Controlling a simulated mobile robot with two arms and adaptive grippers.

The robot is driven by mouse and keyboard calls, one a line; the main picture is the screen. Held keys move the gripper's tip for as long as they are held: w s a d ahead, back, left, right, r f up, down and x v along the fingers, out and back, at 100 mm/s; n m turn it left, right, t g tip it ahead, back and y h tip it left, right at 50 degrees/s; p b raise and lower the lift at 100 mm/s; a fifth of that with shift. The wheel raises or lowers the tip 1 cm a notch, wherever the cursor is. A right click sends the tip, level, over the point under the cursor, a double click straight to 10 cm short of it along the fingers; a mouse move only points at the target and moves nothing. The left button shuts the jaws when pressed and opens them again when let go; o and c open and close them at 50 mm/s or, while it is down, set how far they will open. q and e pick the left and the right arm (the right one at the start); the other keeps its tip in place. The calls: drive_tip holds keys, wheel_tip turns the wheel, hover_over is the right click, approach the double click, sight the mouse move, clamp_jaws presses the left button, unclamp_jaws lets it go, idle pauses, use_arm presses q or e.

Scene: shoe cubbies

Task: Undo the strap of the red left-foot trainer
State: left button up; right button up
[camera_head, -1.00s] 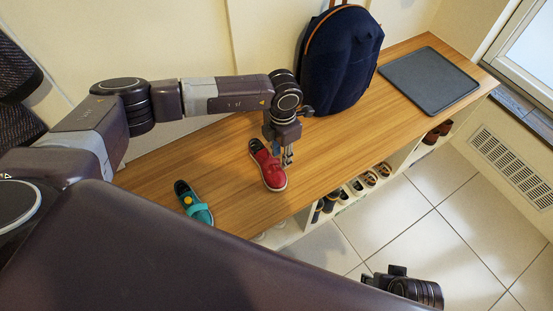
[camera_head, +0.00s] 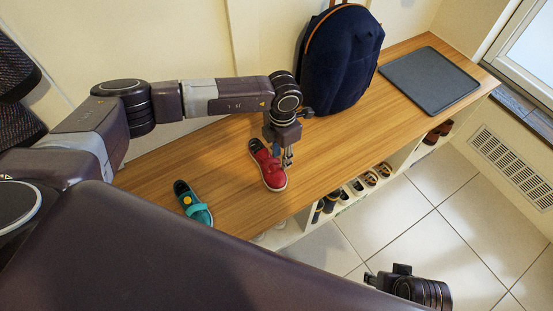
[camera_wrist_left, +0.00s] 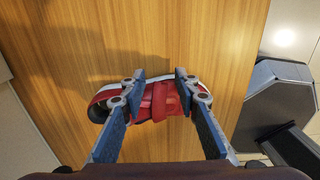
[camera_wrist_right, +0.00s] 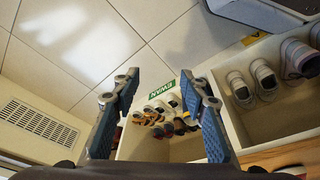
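The red trainer (camera_head: 268,167) lies on the wooden bench top, its pale sole rim showing. My left gripper (camera_head: 285,158) is right over it and points down. In the left wrist view the red trainer (camera_wrist_left: 104,96) lies crosswise under the left gripper (camera_wrist_left: 160,78), whose fingers are apart. The red strap (camera_wrist_left: 159,102) shows between the fingers; I cannot tell whether they touch it. The strap's fastening cannot be made out. My right gripper (camera_wrist_right: 160,88) is open and empty, away from the bench top, facing the floor and cubbies.
A teal shoe (camera_head: 197,205) with a yellow spot is on the bench (camera_head: 325,150), left of the red trainer. A navy backpack (camera_head: 340,60) stands behind, and a grey tray (camera_head: 430,80) lies at the right end. Cubbies below hold several shoes (camera_wrist_right: 165,118).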

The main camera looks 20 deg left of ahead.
use_arm(q)
drive_tip(key=shift+f, duration=0.25)
use_arm(e)
drive_tip(key=shift+d+r, duration=0.1)
drive_tip(key=shift+r, duration=0.4)
use_arm(q)
drive_tip(key=shift+c, duration=0.4)
use_arm(e)
drive_tip(key=shift+s, duration=0.1)
use_arm(q)
drive_tip(key=c, duration=0.5)
use_arm(e)
drive_tip(key=shift+r, duration=0.1)
